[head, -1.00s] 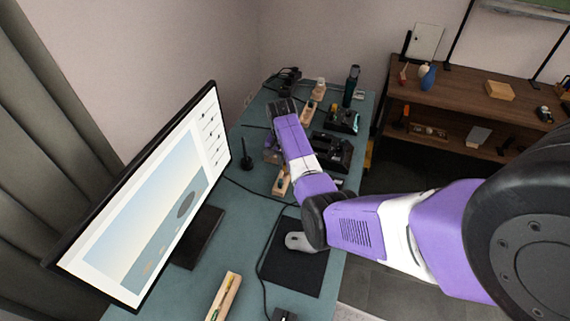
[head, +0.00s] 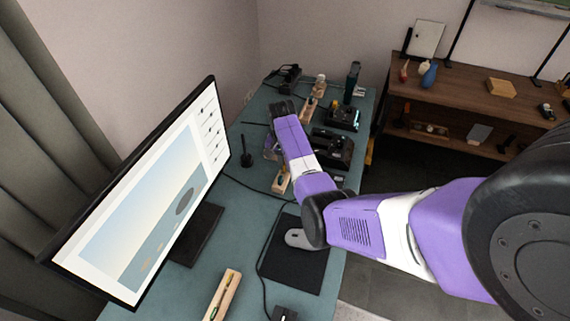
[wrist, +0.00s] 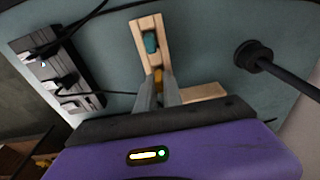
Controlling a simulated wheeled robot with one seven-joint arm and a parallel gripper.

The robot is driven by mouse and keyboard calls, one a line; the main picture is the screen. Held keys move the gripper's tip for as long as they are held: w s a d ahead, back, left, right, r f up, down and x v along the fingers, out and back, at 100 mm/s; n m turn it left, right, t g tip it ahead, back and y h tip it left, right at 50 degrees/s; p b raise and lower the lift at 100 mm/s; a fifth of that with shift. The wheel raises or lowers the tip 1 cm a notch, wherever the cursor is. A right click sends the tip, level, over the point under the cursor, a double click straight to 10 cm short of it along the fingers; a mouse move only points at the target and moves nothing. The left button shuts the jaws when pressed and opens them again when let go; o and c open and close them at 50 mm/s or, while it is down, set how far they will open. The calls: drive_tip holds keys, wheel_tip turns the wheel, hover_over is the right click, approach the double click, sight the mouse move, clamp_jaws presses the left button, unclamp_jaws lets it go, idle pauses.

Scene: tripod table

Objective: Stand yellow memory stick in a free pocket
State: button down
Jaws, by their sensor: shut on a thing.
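My gripper (wrist: 157,90) is shut on the yellow memory stick (wrist: 157,74), of which a small yellow part shows between the fingertips in the wrist view. A pale wooden holder (wrist: 139,32) lies just beyond the fingertips, with a teal stick (wrist: 151,43) in it. The yellow stick overlaps the near part of this holder in the picture; I cannot tell whether it is in a pocket or above it. In the head view my arm largely hides the gripper and the stick.
A black upright stand (wrist: 252,55) is to the right in the wrist view. Black devices with cables (wrist: 60,75) are at the left. In the head view a monitor (head: 150,200), a mouse (head: 298,238) and another wooden holder (head: 222,295) are on the teal table (head: 250,220).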

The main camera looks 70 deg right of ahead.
sight(284, 166)
drive_tip(key=shift+f, duration=0.35)
drive_tip(key=c, duration=1.4)
unclamp_jaws()
drive_tip(key=shift+a+r+b, duration=0.25)
drive_tip(key=shift+r, duration=1.7)
drive_tip(key=shift+a+r+b, duration=0.2)
drive_tip(key=shift+r, duration=1.7)
